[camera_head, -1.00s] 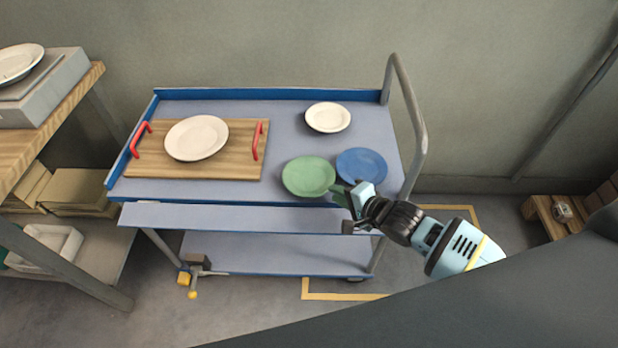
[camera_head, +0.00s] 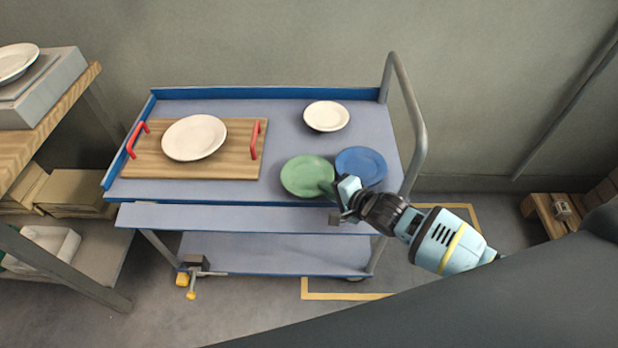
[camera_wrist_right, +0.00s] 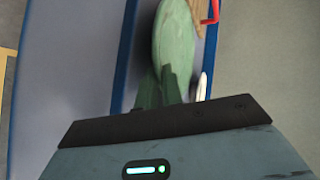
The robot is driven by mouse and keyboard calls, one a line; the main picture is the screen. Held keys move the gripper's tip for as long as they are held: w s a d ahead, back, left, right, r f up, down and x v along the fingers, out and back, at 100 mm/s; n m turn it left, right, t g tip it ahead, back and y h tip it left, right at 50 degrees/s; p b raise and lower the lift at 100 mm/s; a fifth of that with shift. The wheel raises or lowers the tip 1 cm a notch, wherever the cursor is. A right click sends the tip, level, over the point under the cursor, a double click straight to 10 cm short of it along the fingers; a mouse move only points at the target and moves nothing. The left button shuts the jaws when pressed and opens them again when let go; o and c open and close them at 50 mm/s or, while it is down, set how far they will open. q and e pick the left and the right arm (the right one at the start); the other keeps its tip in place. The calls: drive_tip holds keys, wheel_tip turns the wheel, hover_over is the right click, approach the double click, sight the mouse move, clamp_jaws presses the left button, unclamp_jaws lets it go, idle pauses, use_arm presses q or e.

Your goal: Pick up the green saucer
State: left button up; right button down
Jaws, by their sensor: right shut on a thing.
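The green saucer (camera_head: 305,174) is on the cart top near its front edge, left of the blue saucer. My right gripper (camera_head: 333,189) comes in from the right and is shut on the saucer's right front rim. In the right wrist view the green saucer (camera_wrist_right: 174,40) extends out from between my right gripper's fingers (camera_wrist_right: 160,88). I cannot tell whether the saucer is lifted off the cart top. My left gripper is not in view.
The blue saucer (camera_head: 361,165) lies close beside the green one. A white saucer (camera_head: 326,116) is behind them. A wooden tray (camera_head: 245,168) with red handles bears a white plate (camera_head: 194,138) on the left. The cart's grey handle (camera_head: 414,120) rises at the right.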

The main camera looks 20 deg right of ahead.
drive_tip(key=shift+r, duration=0.5)
drive_tip(key=r, duration=0.1)
drive_tip(key=s+r, duration=0.1)
drive_tip(key=shift+d+r, duration=0.2)
drive_tip(key=shift+r, duration=0.15)
drive_tip(key=s+d+r, duration=0.1)
drive_tip(key=s+d, duration=0.6)
drive_tip(key=s, duration=0.6)
drive_tip(key=shift+r+p, duration=0.2)
drive_tip(key=shift+p, duration=0.15)
